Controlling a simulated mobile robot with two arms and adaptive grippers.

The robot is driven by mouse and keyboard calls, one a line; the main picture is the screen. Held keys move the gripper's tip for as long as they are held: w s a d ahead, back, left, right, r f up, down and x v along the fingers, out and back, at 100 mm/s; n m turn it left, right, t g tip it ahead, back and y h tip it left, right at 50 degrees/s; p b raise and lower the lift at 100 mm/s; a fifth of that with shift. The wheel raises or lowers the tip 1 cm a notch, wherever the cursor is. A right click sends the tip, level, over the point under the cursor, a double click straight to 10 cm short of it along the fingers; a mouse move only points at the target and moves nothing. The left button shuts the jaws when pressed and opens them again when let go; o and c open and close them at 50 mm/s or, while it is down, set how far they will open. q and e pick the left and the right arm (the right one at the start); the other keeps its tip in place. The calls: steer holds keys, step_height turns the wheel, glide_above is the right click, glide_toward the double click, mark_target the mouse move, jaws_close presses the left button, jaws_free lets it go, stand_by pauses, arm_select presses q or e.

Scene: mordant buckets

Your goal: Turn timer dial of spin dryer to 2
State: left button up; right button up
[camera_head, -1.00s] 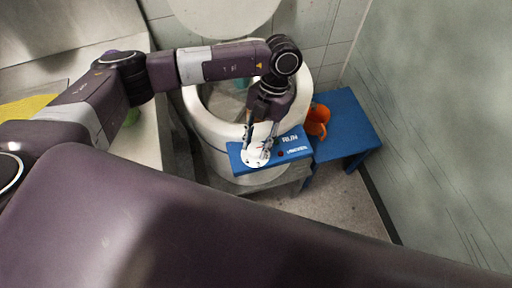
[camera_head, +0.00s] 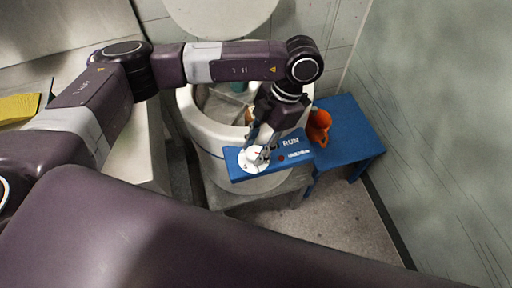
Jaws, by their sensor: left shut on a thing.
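The spin dryer (camera_head: 209,132) is a round white tub with its lid raised at the back. A blue control panel (camera_head: 236,172) with the word RUN crosses its front. The white timer dial (camera_head: 250,165) sits on the panel's left part; its numbers are too small to read. My left gripper (camera_head: 263,153) comes down over the dial from above and is shut on its knob. Its fingers hide part of the dial, so I cannot tell which number it points to. My right gripper is not in view.
The textured wall (camera_head: 430,130) bounds the right. The dryer's tub is open.

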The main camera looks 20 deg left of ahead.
arm_select(q)
steer(key=o, duration=0.9)
steer(key=shift+r, duration=0.15)
steer(key=v, duration=1.1)
steer(key=shift+w+d+r, duration=0.1)
steer(key=shift+w+r, duration=0.05)
steer(key=shift+r, duration=0.2)
